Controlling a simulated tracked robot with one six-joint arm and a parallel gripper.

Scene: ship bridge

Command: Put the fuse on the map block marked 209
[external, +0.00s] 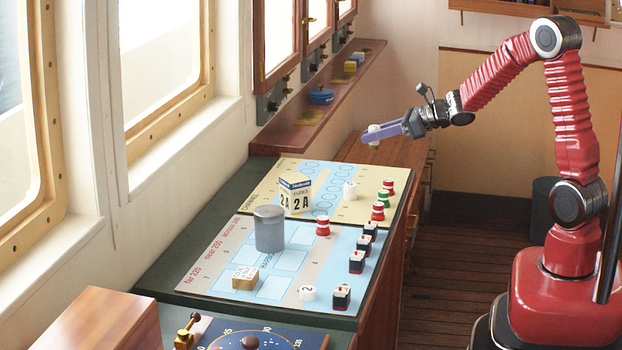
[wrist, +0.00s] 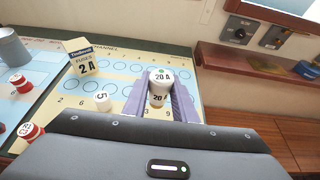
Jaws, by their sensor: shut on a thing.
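My gripper (external: 388,130) is shut on a white fuse (external: 374,129), held up in the air over the right end of the counter. In the wrist view the fuse (wrist: 161,82) reads "20 A" and sits between the two purple fingers. The map (external: 300,262) lies flat on the dark counter and is split into light blue, grey and cream parts with outlined blocks. Several block labels are too small to read, and I cannot pick out a block marked 209. The fuse is apart from the map.
A wooden shelf (external: 318,110) runs along the wall behind.

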